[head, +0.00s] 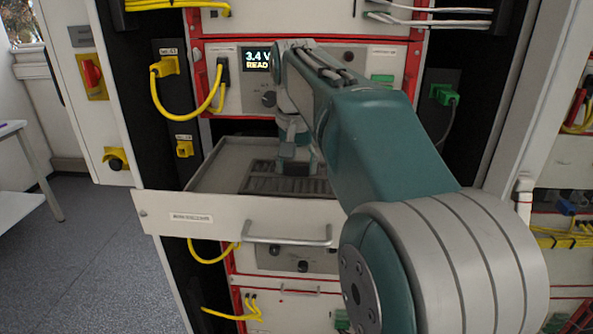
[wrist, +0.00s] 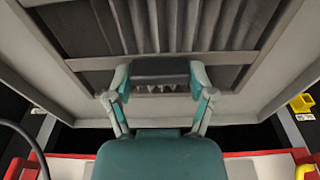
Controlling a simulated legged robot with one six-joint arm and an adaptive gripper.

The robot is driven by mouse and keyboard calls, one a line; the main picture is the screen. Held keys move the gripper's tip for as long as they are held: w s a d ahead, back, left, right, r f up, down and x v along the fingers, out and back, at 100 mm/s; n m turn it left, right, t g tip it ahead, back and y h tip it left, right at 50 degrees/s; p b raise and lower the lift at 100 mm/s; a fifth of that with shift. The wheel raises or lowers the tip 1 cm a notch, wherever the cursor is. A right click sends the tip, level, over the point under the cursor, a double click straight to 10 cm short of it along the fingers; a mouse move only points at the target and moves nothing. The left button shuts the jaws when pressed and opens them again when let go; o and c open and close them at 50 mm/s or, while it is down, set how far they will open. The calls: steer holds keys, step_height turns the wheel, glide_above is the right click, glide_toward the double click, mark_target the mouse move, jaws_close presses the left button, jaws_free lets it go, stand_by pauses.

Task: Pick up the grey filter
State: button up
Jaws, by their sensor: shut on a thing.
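The grey filter (wrist: 170,25), a ribbed panel, lies in the open drawer (head: 215,165). In the head view it shows as a dark slatted panel (head: 288,186), partly hidden behind my gripper (head: 300,165). In the wrist view my gripper (wrist: 160,78) has its two fingers either side of a dark grey block at the filter's near edge, and is shut on it. I cannot see clearly how this block joins the ribbed part, or whether the filter is raised off the drawer floor.
The drawer front (head: 250,226) with its handle (head: 287,240) sticks out of the rack. Yellow cables (head: 190,112) hang at the left, and a green plug (head: 443,94) is at the right. A lit display (head: 257,60) is above the drawer. Open floor lies at the left.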

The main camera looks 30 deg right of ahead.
step_height(320, 180, up, 3)
steer(key=shift+f, duration=0.15)
steer(key=s+a+r, duration=0.4)
steer(key=s+r, duration=0.5)
steer(key=s, duration=0.4)
steer(key=shift+s+r, duration=0.25)
steer(key=shift+r, duration=0.15)
